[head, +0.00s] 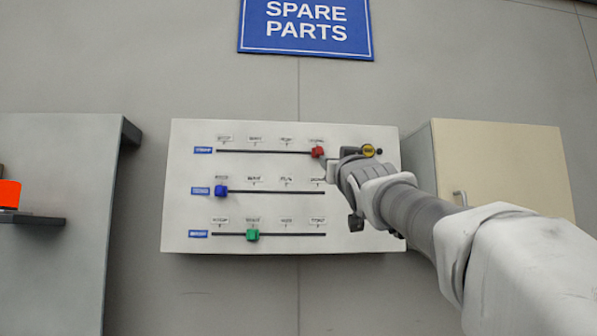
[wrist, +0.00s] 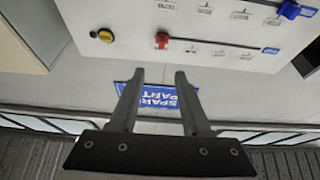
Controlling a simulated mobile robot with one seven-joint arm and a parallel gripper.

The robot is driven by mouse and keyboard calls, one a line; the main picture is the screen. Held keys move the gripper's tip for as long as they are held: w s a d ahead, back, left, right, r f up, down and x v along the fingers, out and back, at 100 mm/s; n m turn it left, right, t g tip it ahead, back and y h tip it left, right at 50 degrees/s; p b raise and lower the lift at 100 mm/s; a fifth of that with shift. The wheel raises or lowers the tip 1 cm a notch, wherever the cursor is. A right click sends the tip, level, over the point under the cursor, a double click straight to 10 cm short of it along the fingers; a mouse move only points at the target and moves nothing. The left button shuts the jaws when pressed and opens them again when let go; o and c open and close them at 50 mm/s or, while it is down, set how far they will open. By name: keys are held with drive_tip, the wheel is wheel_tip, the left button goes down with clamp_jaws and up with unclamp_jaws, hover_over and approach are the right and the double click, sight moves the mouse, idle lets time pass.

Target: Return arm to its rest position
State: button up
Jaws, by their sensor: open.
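My arm (head: 420,225) reaches from the lower right toward a white slider panel (head: 290,270). My gripper is in front of the panel's right side, partly hidden by my wrist in the head view. In the wrist view my gripper (wrist: 159,74) is open, with nothing between its two fingers. The red slider knob (head: 318,152) is at the right end of the top track. It also shows in the wrist view (wrist: 162,40), beyond the fingertips and apart from them in the picture.
The blue knob (head: 221,191) is at the left end of the middle track. The green knob (head: 252,235) is left of centre on the bottom track. A yellow button (head: 368,150) is beside my wrist. A beige cabinet (head: 500,160) stands right, a grey panel (head: 70,250) left.

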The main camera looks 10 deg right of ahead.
drive_tip(key=s+a+f+g, duration=0.1)
drive_tip(key=s+f+g, duration=0.25)
drive_tip(key=f, duration=0.85)
drive_tip(key=s+f+g, duration=0.3)
drive_tip(key=f+g, duration=0.1)
drive_tip(key=f, duration=0.8)
drive_tip(key=s+f+g, duration=0.9)
drive_tip(key=s+f, duration=1.7)
drive_tip(key=f, duration=0.2)
drive_tip(key=shift+d+f, duration=0.15)
drive_tip(key=shift+f, duration=0.25)
